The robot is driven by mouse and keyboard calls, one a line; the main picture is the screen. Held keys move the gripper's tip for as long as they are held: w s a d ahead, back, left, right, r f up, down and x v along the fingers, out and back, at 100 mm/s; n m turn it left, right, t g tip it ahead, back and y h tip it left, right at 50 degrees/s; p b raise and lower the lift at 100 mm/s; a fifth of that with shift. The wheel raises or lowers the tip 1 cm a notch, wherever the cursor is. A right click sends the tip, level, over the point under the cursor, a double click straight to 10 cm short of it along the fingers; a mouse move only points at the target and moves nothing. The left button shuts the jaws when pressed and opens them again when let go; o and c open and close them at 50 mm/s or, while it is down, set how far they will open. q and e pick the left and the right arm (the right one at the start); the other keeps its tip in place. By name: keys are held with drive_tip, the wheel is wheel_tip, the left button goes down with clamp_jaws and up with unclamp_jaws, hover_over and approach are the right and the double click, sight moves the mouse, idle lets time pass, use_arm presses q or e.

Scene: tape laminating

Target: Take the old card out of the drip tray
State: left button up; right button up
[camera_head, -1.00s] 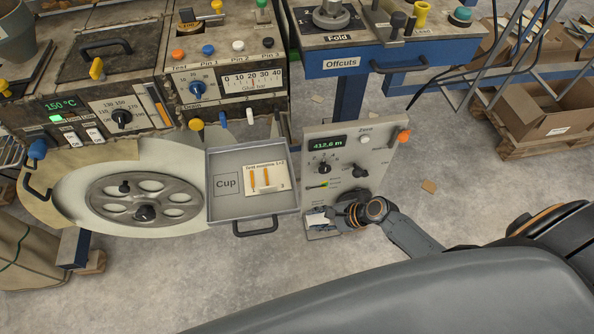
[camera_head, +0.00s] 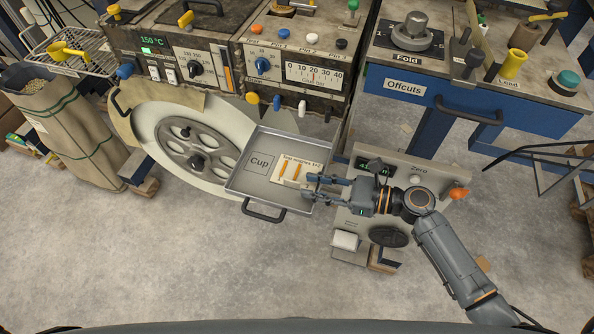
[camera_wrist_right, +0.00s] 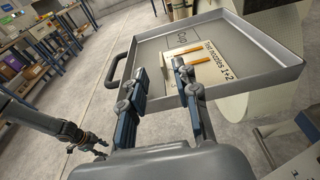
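The old card (camera_head: 292,167), cream with two orange strips and the print "Test nozzles 1+2", lies in the grey drip tray (camera_head: 243,186), right of the "Cup" mark. My right gripper (camera_head: 309,183) reaches in from the right, over the tray's right side, with its fingertips close to the card's lower right edge. In the right wrist view the fingers (camera_wrist_right: 162,70) stand apart with a gap, and the card (camera_wrist_right: 212,65) lies just beyond them. Whether they touch it I cannot tell. My left gripper (camera_wrist_right: 92,143) shows small at the left of the right wrist view; its fingers are unclear.
The tray's front handle (camera_head: 264,213) sticks out toward me. A meter box with an orange knob (camera_head: 459,193) stands under my right wrist. The machine front with the glue dial (camera_head: 314,73) rises behind the tray. The floor in front is clear.

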sight(294, 182)
drive_tip(key=shift+p+x, duration=0.55)
drive_tip(key=shift+x, duration=2.5)
drive_tip(key=shift+r, duration=0.1)
clamp_jaws()
